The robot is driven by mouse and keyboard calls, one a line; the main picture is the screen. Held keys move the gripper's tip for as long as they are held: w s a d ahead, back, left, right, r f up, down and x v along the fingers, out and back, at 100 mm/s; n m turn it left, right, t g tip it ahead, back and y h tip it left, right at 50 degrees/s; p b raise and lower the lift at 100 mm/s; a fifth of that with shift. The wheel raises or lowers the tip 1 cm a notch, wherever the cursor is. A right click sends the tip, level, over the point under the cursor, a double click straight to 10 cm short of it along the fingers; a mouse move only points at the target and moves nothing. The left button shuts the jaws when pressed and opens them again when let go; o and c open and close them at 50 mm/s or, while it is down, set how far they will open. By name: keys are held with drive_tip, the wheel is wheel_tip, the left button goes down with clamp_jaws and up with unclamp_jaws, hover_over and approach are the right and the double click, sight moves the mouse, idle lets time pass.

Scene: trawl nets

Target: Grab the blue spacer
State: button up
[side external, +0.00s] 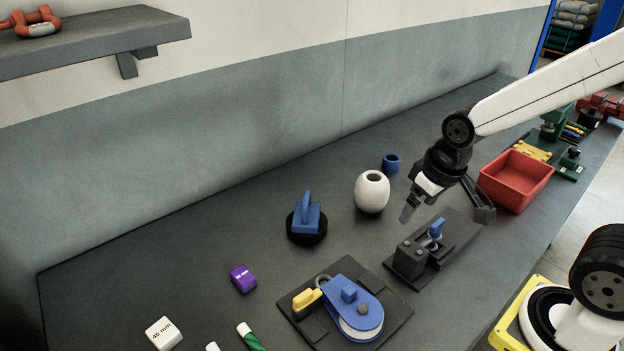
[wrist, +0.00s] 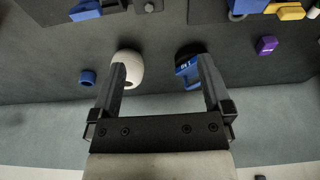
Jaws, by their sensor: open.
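The blue spacer (side external: 391,163) is a small blue ring standing on the dark bench, behind and right of a white rounded float. In the wrist view the spacer (wrist: 88,77) shows left of the fingers, apart from them. My gripper (side external: 446,211) is open and empty above the bench, to the right of the spacer in the side view. In the wrist view its fingertips (wrist: 161,62) are spread, with the float near the left finger and a blue part on a black base behind the right finger.
The white float (side external: 372,192) stands close to the spacer. A blue part on a black round base (side external: 307,220), a clamp fixture (side external: 411,258), a blue pulley block (side external: 350,295) and a purple block (side external: 243,279) stand nearer. A red bin (side external: 516,181) is at right. The wall runs behind.

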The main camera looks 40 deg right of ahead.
drive_tip(key=w+d+m+y, duration=0.1)
drive_tip(key=w+m+y, duration=0.15)
drive_tip(key=m, duration=0.25)
drive_tip(key=m+t+h, duration=0.1)
drive_tip(key=m+t, duration=1)
drive_tip(key=m, duration=1.9)
hover_over(399, 160)
drive_tip(key=s, duration=0.5)
drive_tip(key=f, duration=1.3)
drive_tip(key=shift+w+d+f, duration=0.15)
drive_tip(key=shift+d+f, duration=0.05)
drive_tip(key=shift+d, duration=0.1)
drive_tip(key=shift+f, duration=0.4)
drive_tip(key=shift+x, duration=1.35)
